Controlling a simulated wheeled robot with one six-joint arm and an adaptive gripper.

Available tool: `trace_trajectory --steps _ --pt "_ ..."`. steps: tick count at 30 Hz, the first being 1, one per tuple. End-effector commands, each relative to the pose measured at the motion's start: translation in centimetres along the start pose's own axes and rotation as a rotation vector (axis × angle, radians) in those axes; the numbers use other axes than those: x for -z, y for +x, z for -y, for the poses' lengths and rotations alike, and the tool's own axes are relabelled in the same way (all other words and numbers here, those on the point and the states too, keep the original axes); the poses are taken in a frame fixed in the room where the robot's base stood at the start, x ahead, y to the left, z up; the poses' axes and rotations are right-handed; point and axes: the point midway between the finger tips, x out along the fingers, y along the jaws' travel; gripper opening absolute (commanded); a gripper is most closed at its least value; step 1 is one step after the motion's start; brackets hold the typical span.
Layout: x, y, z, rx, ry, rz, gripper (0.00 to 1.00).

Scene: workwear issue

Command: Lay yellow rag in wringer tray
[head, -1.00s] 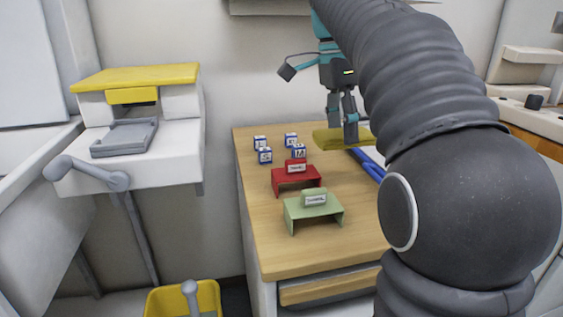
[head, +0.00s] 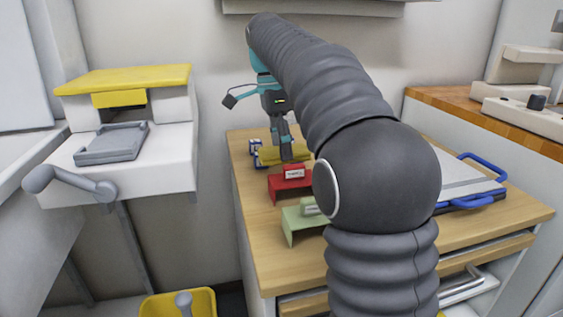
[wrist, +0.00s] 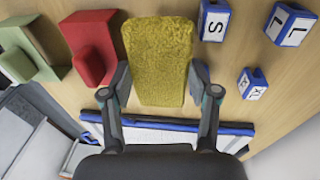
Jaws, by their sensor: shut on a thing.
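The yellow rag (wrist: 158,58) is a fuzzy, flat block held between the two fingers of my gripper (wrist: 160,90) in the wrist view. In the head view, my gripper (head: 284,152) is over the wooden counter, behind the red stand, with the rag (head: 270,155) in it. The arm and the red stand's tag hide part of the rag. The wringer tray (head: 112,143) is a grey, shallow tray on the white wringer unit at the left, well apart from my gripper. It looks empty.
A red stand (head: 283,187) and a green stand (head: 296,222) are on the counter (head: 262,262). Size-marked cubes (wrist: 290,24) lie near the rag. A blue-handled board (head: 460,185) is at right. The wringer has a grey crank (head: 70,180); a yellow bucket (head: 160,305) stands below.

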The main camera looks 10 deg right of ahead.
Motion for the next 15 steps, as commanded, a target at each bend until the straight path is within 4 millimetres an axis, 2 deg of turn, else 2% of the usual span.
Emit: trace_trajectory --steps 9,15 --pt "-0.4 3.7 0.4 -0.001 0.0 0.0 0.26" --pt "-0.4 3.9 0.5 0.001 0.001 0.0 0.26"
